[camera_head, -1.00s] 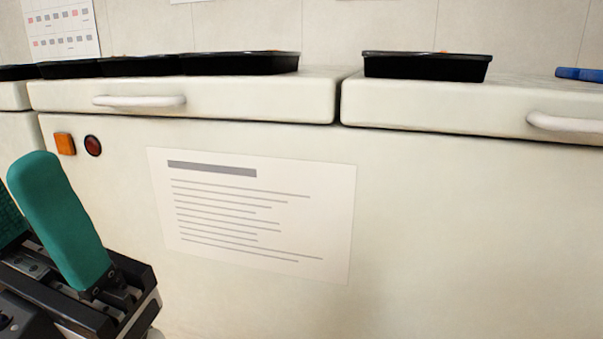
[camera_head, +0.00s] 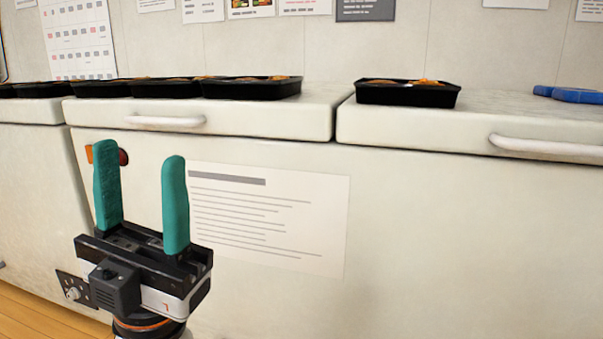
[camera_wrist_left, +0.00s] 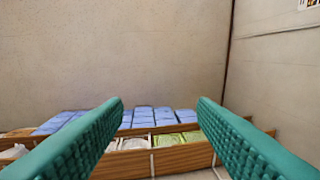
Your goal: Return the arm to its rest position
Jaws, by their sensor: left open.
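My left gripper (camera_head: 141,205) stands upright at the lower left of the head view, in front of the white cabinet (camera_head: 420,220). Its two teal fingers are wide apart with nothing between them. In the left wrist view the same gripper (camera_wrist_left: 160,108) shows its fingers at both sides, open and empty. My right gripper is not in view.
Several black bento trays (camera_head: 250,89) stand in a row on the left countertop. One more tray (camera_head: 407,94) and a blue object (camera_head: 572,95) are on the right one. White handles (camera_head: 165,121) stick out. A wooden-edged shelf (camera_wrist_left: 175,158) holds blue packs (camera_wrist_left: 150,117).

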